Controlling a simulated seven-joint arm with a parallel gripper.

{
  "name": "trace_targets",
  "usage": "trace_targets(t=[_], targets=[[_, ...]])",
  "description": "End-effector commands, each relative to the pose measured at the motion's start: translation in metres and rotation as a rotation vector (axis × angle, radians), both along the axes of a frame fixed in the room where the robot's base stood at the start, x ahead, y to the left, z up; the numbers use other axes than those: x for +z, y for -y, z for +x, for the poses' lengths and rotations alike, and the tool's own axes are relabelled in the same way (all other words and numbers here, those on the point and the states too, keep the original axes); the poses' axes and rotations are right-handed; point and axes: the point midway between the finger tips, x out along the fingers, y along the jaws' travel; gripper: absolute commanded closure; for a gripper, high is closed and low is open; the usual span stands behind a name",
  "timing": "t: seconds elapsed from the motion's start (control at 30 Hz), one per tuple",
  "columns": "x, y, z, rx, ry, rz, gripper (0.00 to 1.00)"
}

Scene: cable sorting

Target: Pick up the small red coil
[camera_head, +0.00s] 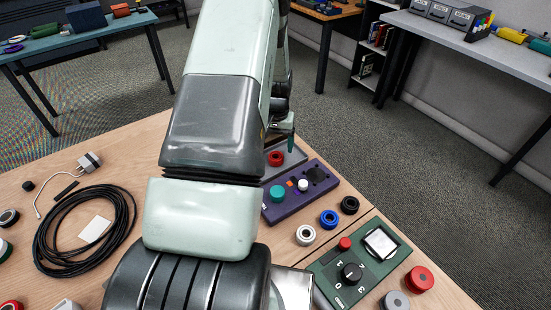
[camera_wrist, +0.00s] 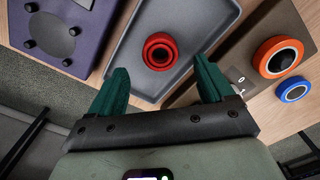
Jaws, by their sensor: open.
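The small red coil (camera_wrist: 160,51) lies in a shallow grey tray (camera_wrist: 125,79) in the wrist view. The coil also shows in the head view (camera_head: 276,158), just right of my arm, in the part of the tray (camera_head: 296,155) that is visible. My gripper (camera_wrist: 161,65) is open, with one teal finger on each side of the coil's place in the wrist picture. The coil appears just beyond the fingertips, and nothing is between them. In the head view, only a teal finger shows near the coil; my arm hides the rest.
A purple panel (camera_head: 326,177) lies beside the tray. White (camera_head: 306,235), blue (camera_head: 329,219) and black (camera_head: 349,205) coils and a green control box (camera_head: 330,268) lie nearer. A black cable loop (camera_head: 45,232) lies left. In the wrist view, an orange ring (camera_wrist: 278,57) lies right of the tray.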

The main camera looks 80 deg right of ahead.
Motion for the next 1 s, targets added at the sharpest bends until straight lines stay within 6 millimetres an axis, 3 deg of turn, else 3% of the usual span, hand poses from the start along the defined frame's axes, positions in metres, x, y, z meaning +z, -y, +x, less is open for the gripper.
trace_targets(t=[0.4,0.7,1.0], targets=[[-0.05,0.003,0.0,0.0,0.001,0.001,0.19],[-0.054,0.004,0.0,0.001,0.0,-0.001,0.19],[-0.054,0.004,0.0,0.001,0.0,-0.001,0.65]])
